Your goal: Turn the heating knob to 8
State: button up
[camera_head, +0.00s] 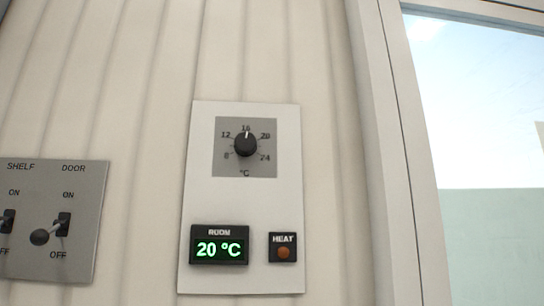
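The heating knob (246,145) is a round black dial on a grey square scale plate (229,168). The scale reads 8, 12, 16, 20 and 24, with °C below. The knob's white pointer mark points up to about 16. The mark 8 (227,156) is at the lower left of the dial. The plate sits on a white wall panel (240,200). A room display (219,246) below reads 20 °C in green. A HEAT lamp (284,252) beside it looks dull orange. My gripper is not in view.
A grey switch panel (90,215) at the left carries SHELF and DOOR toggle switches (50,230) that stick out from the wall. A pale frame (385,150) and a window-like opening stand at the right. The space in front of the dial looks clear.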

aim_at(246, 144)
jog(key=z, duration=0.85)
jog(key=i, duration=0.55)
jog(key=u, duration=2.8)
